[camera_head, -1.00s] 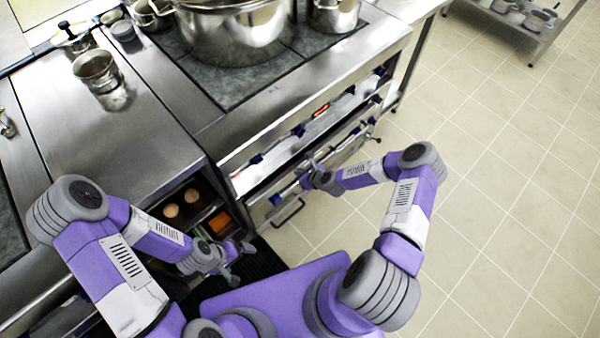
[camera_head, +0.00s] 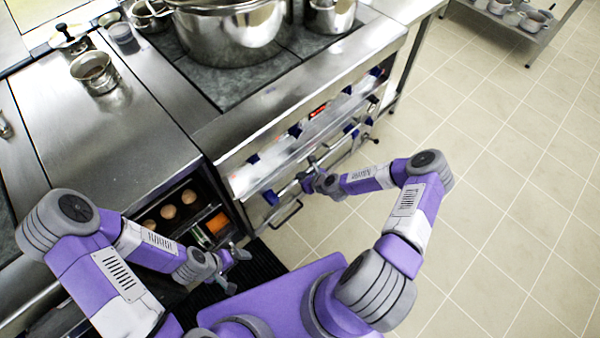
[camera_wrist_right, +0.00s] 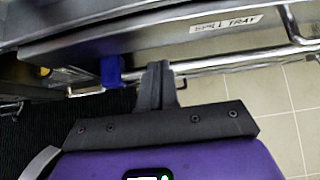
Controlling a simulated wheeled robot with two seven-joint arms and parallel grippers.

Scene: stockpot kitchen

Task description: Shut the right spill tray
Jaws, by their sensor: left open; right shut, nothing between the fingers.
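The stove front (camera_head: 230,165) carries a long bright metal strip (camera_head: 290,152) below the blue knobs, which looks like the spill tray. In the right wrist view a metal front labelled as a spill tray (camera_wrist_right: 180,35) fills the top, with a round bar (camera_wrist_right: 235,61) along its lower side. My right gripper (camera_head: 310,168) is shut and empty at the stove front. Its fingers (camera_wrist_right: 158,78) are close to the bar; I cannot tell if they touch. How far the tray stands out is unclear. My left gripper (camera_head: 237,270) is open and empty, low by the cabinet left of the stove.
A big pot (camera_head: 230,35) stands on the stove top. The open cabinet holds brown round items (camera_head: 168,211) and an orange item (camera_head: 216,223). A dark handle (camera_head: 287,215) sticks out below the strip.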

